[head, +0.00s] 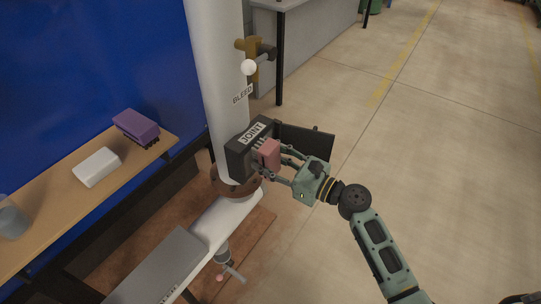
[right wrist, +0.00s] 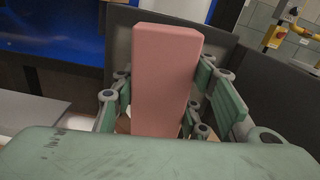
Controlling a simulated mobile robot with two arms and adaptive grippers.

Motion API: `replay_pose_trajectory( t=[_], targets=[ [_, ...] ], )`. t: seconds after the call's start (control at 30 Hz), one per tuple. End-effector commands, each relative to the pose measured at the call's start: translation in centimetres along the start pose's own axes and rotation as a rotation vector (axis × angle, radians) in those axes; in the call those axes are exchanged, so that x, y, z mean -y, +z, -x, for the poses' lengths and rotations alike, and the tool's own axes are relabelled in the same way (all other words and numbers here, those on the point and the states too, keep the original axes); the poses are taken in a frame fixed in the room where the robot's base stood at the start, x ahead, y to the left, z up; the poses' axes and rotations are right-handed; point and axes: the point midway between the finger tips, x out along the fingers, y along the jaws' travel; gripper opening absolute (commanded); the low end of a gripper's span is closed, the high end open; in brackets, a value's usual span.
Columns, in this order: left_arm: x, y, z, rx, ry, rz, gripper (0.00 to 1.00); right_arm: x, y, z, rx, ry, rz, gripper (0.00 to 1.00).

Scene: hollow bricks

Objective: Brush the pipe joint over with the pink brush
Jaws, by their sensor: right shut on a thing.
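The pipe joint sits in a dark box marked JOINT (head: 240,150) on the white pipe, with a dark panel (head: 308,143) standing out to its right. My right gripper (head: 277,165) is shut on the pink brush (head: 268,153) and holds it at the front of the box. The pink brush (right wrist: 166,75) stands upright between the fingers in the right wrist view, with grey panels behind it. Its bristles are hidden, and I cannot tell whether it touches the joint. My left gripper is not in view.
A purple brush (head: 136,126), a white block (head: 97,167) and a grey cup (head: 10,220) are on the wooden shelf (head: 50,217) at left. The white pipe (head: 219,70) has a yellowish valve (head: 250,48) marked BLEED. The floor at right is clear.

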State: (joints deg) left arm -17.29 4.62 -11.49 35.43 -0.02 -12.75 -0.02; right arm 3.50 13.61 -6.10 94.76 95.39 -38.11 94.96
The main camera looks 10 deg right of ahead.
Motion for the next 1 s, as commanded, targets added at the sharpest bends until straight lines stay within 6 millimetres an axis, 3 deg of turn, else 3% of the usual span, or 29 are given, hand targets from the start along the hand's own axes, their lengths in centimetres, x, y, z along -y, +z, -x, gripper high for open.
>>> replay_pose_trajectory(
  t=[0.47,1.0],
  targets=[
    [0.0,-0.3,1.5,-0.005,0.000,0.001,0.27,-2.9,0.5,-0.2,0.002,0.000,-0.001,0.20],
    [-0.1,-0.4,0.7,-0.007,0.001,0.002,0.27,0.2,0.0,0.0,0.001,-0.001,0.000,0.20]
  ],
)
